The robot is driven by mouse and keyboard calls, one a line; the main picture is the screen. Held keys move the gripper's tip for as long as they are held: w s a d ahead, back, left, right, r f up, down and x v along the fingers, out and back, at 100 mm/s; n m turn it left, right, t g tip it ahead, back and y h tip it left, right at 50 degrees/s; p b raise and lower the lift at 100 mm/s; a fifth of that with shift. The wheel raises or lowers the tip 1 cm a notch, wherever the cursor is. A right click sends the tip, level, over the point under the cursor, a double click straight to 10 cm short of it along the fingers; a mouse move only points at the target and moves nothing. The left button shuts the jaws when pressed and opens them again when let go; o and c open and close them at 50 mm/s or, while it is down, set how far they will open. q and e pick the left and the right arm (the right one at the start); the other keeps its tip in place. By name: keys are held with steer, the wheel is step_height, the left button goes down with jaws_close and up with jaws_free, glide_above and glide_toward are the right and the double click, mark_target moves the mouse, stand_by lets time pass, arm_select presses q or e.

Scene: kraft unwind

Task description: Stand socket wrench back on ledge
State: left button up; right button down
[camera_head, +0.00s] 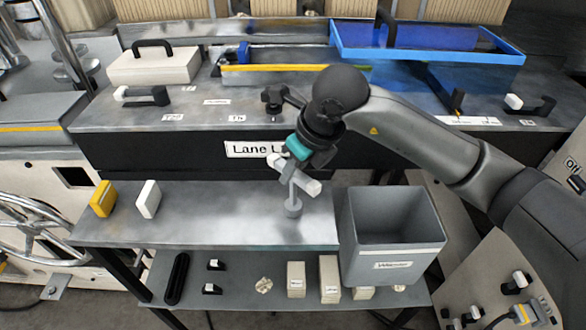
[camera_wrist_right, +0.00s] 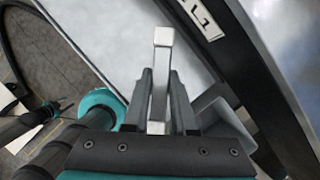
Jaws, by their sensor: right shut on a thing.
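The socket wrench (camera_head: 292,207) is a light grey tool with a pale bar on top and a thin stem ending in a round grey foot. It hangs roughly upright over the steel ledge (camera_head: 240,228); I cannot tell whether its foot touches. My right gripper (camera_head: 303,176) comes from above and is shut on the wrench's upper part. In the right wrist view, the wrench's pale bar (camera_wrist_right: 162,60) lies between the two dark fingers (camera_wrist_right: 160,100) and sticks out past their tips. My left gripper is not in view.
A grey open bin (camera_head: 392,262) stands just right of the wrench. Yellow (camera_head: 103,199) and white (camera_head: 148,199) blocks stand at the ledge's left. Behind is the black front panel (camera_head: 180,157) with a lane label. The ledge's middle is clear. A lower shelf (camera_head: 235,300) holds small items.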

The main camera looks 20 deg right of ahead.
steer(key=c, duration=1.2)
jaws_free()
steer(key=shift+f, duration=0.15)
steer(key=o, duration=0.5)
steer(key=shift+r, duration=0.2)
steer(key=p+v, duration=0.1)
steer(key=v, duration=1.1)
steer(key=shift+p, duration=0.3)
